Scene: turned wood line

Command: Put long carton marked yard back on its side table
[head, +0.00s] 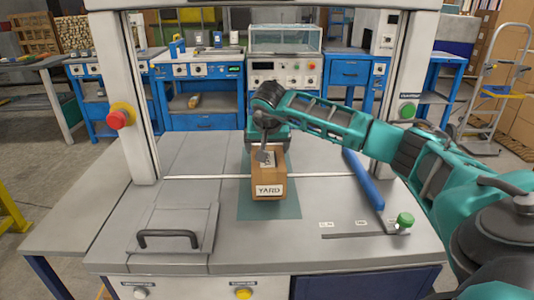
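The long brown carton (270,190), with a white label reading YARD on its near end, lies on a green mat (256,212) on the grey machine bed, under the frame. My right arm reaches in from the right, and its gripper (263,156) points down at the top of the carton, toward its far part. The fingers are small and partly hidden, so I cannot tell whether they grip the carton. A grey side table (75,220) adjoins the machine bed on the left, and its top is bare. My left gripper is not in view.
Frame posts stand left (125,95) and right of the carton. A black handle (167,238) rises from a plate at the front left. A blue bar (363,180) and a green knob (405,220) are on the right. Blue workbenches stand behind.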

